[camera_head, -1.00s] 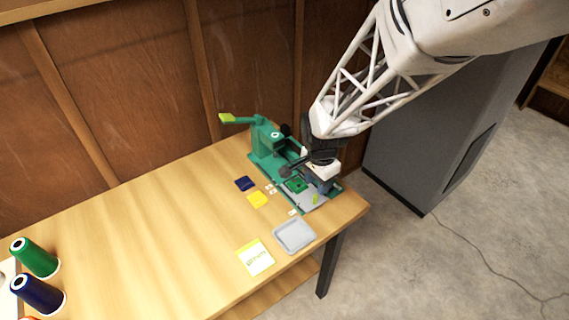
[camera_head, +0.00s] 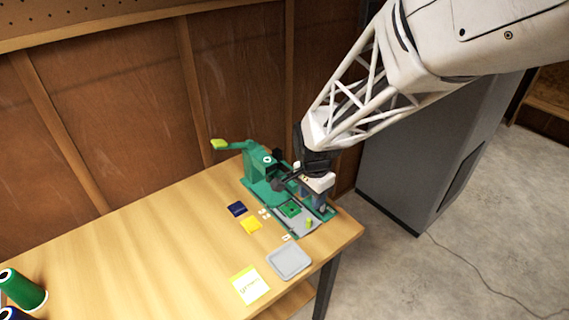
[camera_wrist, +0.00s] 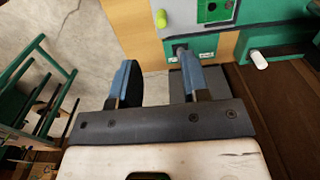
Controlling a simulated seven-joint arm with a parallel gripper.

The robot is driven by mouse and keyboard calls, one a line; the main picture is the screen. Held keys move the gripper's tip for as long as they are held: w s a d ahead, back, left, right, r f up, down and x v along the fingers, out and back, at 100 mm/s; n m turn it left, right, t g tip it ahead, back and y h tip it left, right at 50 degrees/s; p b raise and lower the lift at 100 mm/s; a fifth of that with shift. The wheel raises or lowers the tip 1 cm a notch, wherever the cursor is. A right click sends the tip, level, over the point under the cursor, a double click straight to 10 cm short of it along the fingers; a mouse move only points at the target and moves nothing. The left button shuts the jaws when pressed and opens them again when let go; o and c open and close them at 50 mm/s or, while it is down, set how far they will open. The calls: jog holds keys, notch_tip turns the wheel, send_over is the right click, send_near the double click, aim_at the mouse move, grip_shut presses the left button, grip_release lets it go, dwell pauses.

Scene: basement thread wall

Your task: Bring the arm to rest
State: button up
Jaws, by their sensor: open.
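My gripper (camera_wrist: 157,85) shows in the wrist view with its two blue-grey fingers apart and nothing between them. In the head view my gripper (camera_head: 308,182) hangs over the right part of the green machine (camera_head: 262,172) at the table's far right end. The machine has a lever with a yellow-green tip and a grey plate with a green square piece (camera_head: 291,208) on it. The wrist view shows the machine's green and grey parts just beyond the right finger. Whether the fingers touch the machine cannot be told.
A grey cabinet (camera_head: 420,160) stands right of the table.

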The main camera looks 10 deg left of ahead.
dwell(0.4)
jog(key=s+d+r+n+t, duration=0.1)
jog(key=s+d+r+n, duration=0.3)
jog(key=s+d+r, duration=0.5)
jog(key=s+d+r+n+t, duration=0.1)
jog(key=s+d+r+n, duration=0.3)
jog(key=s+d+r, duration=0.4)
jog(key=s+d, duration=0.1)
jog(key=s, duration=0.4)
jog(key=shift+d+r+n+t, duration=0.3)
jog(key=shift+r+n, duration=0.05)
jog(key=shift+n, duration=0.05)
dwell(0.4)
